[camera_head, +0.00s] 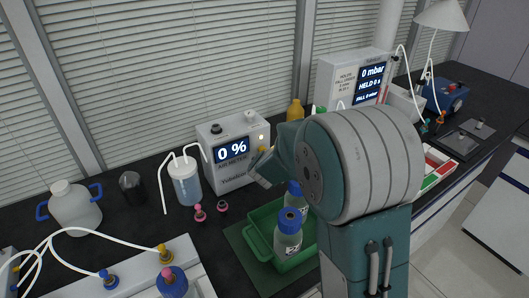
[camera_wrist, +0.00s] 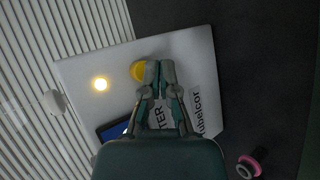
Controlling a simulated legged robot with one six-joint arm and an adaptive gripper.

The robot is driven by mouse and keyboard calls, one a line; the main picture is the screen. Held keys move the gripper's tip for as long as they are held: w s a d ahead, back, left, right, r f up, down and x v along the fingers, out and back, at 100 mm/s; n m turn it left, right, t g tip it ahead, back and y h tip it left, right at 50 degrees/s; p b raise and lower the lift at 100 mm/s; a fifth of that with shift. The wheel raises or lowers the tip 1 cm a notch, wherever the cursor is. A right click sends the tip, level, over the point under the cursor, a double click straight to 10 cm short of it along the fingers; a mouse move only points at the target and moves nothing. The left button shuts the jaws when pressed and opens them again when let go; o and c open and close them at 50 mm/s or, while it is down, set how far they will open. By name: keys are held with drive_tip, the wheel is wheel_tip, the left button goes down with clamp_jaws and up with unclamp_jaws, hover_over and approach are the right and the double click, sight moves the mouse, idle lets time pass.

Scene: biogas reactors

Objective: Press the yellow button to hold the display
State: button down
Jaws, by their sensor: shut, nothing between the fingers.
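The button also shows in the head view (camera_head: 263,149), small, beside my gripper. A lamp (camera_wrist: 101,84) near the button glows yellow-white. My gripper (camera_wrist: 160,66) is shut and empty, with its fingertips just right of the button in the wrist view. I cannot tell whether they touch the button or the face. My arm hides part of the meter's right side.
A green tray (camera_head: 257,247) with blue-capped bottles stands in front of the meter, below my arm. A clear lidded jar (camera_head: 186,184) with tubes is left of it. A second meter (camera_head: 345,75) reading 0 mbar stands behind right. Pink-black connectors (camera_head: 199,213) lie in front.

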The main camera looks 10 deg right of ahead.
drive_tip(key=shift+s+d, duration=0.25)
drive_tip(key=shift+s, duration=0.45)
drive_tip(key=shift+s+d, duration=0.25)
drive_tip(key=shift+s, duration=0.45)
drive_tip(key=shift+s+d, duration=0.25)
drive_tip(key=shift+s, duration=0.45)
drive_tip(key=s+a+r+m+g+y, duration=0.1)
drive_tip(key=s+a+r+m+y, duration=0.15)
drive_tip(key=s+r, duration=0.3)
drive_tip(key=s+a+r+m+g+y, duration=0.1)
drive_tip(key=s+a+r+m+y, duration=0.2)
drive_tip(key=s, duration=0.4)
drive_tip(key=s+d+r+m+g+h, duration=0.1)
drive_tip(key=s+m, duration=0.4)
drive_tip(key=s, duration=0.4)
drive_tip(key=s+d+r+m+g+h, duration=0.1)
drive_tip(key=s+r+m+g, duration=0.1)
drive_tip(key=s+m, duration=0.3)
drive_tip(key=s, duration=0.4)
drive_tip(key=shift+s+d+m+g, duration=0.25)
drive_tip(key=shift+d+m+g, duration=0.05)
drive_tip(key=shift+d+m, duration=0.1)
drive_tip(key=shift+a+r, duration=0.1)
drive_tip(key=shift+a, duration=0.05)
